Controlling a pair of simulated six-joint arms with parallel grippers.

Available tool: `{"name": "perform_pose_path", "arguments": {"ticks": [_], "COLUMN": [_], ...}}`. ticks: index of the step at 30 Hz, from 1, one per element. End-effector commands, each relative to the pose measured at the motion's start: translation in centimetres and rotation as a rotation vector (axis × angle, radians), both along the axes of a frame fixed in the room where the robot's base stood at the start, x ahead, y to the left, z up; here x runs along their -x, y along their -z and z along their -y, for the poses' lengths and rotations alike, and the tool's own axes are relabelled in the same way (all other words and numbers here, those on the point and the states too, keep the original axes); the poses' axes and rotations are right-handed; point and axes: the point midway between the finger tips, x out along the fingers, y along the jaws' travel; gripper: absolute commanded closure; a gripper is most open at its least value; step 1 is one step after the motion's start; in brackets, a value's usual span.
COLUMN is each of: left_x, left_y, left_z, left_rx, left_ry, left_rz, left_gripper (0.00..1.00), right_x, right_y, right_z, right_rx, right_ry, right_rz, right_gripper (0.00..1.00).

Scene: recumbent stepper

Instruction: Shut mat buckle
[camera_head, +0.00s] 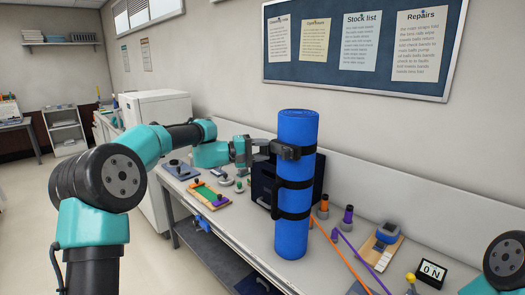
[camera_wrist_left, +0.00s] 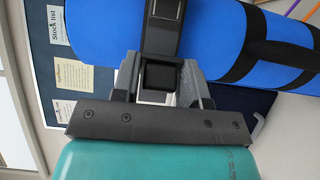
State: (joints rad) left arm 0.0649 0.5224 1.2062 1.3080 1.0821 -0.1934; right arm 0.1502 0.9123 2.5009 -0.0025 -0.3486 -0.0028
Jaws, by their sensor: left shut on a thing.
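A blue rolled mat (camera_head: 296,235) stands upright on the bench, with black straps around it. A black buckle (camera_head: 285,151) sits on the upper strap, on the left side of the roll. My left gripper (camera_head: 262,149) reaches in from the left and is shut on the buckle. In the left wrist view the dark square buckle (camera_wrist_left: 160,75) lies between the fingers of the left gripper (camera_wrist_left: 160,88), against the blue mat (camera_wrist_left: 100,30). Whether the buckle's halves are joined cannot be told. My right gripper is not in view; only part of my right arm shows at the lower right.
A dark box (camera_head: 262,184) stands close behind the mat on the bench (camera_head: 235,222). Orange and purple bands (camera_head: 345,245), a blue device (camera_head: 387,233) and a counter sign (camera_head: 432,272) lie to the right. A green and orange board (camera_head: 208,193) lies to the left.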

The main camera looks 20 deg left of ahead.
Motion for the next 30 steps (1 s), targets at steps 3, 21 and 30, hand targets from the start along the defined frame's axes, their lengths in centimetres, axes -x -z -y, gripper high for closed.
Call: {"name": "perform_pose_path", "arguments": {"ticks": [3, 21, 30], "left_x": [0.1, 0.5, 0.5], "left_y": [0.0, 0.0, 0.0], "left_z": [0.1, 1.3, 1.9], "left_rx": [-0.001, -0.001, 0.0], "left_ry": [-0.014, -0.322, -0.469], "left_rz": [0.0, -0.003, -0.002], "left_gripper": [0.84, 0.84, 0.84], "right_x": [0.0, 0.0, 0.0], "right_y": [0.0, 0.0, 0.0], "right_z": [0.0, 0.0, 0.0], "right_rx": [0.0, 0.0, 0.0], "right_ry": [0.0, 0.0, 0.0], "right_rz": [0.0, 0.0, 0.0], "right_gripper": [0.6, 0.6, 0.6]}}
